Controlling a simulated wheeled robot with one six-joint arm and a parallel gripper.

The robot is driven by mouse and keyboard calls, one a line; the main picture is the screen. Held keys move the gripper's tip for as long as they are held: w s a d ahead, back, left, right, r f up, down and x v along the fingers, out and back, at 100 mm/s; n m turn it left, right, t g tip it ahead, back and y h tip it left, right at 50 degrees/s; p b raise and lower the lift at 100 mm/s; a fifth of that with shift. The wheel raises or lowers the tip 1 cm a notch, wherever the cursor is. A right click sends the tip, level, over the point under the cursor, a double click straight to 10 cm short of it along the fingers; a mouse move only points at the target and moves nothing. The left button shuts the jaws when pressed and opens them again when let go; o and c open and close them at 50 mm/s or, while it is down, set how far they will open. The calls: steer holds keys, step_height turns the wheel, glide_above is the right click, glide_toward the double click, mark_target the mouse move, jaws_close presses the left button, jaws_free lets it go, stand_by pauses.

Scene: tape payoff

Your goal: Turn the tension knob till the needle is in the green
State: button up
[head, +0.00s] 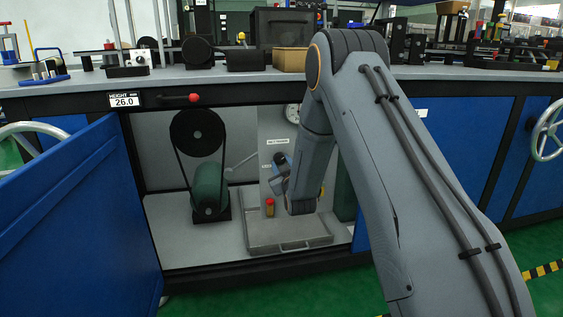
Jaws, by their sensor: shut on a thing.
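My gripper (279,178) is inside the open cabinet bay, at the grey panel under a small white label (278,141). It is shut at the place of the tension knob, which it and my wrist hide. A second small label (266,167) shows just left of the gripper. A round white gauge (292,113) sits on the panel above, partly covered by my arm. Its needle and any green band are too small or hidden to tell.
A black pulley (198,132) and a green motor (208,187) stand left in the bay. A small red and yellow object (270,207) stands below my gripper, by a grey metal tray (287,238). A blue door (75,215) stands open at left.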

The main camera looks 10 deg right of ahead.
steer(key=shift+n, duration=0.4)
steer(key=o, duration=1.1)
steer(key=shift+s+p, duration=1.6)
steer(key=shift+s, duration=2.35)
